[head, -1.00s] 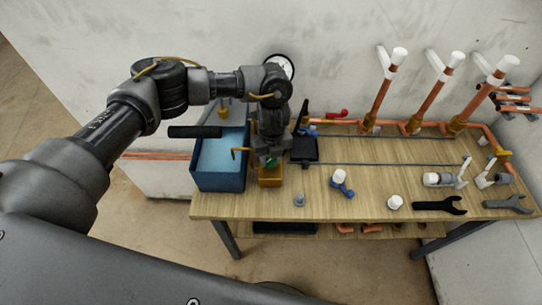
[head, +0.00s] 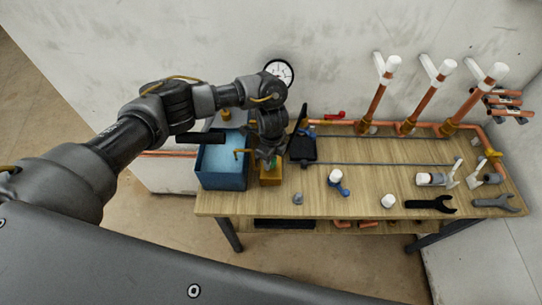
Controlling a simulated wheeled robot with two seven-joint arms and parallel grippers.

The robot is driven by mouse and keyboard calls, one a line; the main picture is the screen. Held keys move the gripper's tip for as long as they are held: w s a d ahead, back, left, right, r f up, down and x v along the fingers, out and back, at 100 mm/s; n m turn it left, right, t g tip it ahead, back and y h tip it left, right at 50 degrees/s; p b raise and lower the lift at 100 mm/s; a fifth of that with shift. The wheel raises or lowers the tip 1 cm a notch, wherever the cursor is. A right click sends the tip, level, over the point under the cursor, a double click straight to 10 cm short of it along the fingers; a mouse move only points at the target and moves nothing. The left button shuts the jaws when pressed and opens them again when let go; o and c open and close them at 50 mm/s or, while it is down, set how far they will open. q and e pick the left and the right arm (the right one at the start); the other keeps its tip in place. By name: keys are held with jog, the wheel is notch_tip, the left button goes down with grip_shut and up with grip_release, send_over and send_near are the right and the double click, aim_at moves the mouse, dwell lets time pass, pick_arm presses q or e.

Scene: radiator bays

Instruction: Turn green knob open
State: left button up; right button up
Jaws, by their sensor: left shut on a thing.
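My left gripper (head: 268,158) points down over a small yellow-brown block (head: 270,178) on the workbench, just right of the blue tub. A little green of the green knob (head: 277,164) shows at the fingertips, on top of the block. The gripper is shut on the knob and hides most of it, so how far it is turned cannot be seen. My right gripper is not in view.
The blue tub (head: 222,181) with light blue contents stands left of the block. A black stand (head: 303,150) is close on the right. Copper pipes with white tops (head: 375,95) rise at the back. A white fitting (head: 336,176) and wrenches (head: 430,204) lie on the workbench (head: 365,190).

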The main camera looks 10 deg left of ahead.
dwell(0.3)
pick_arm(q)
jog(key=o, duration=1)
notch_tip(320, 180, up, 11)
jog(key=shift+w, duration=0.2)
jog(key=shift+f, duration=0.1)
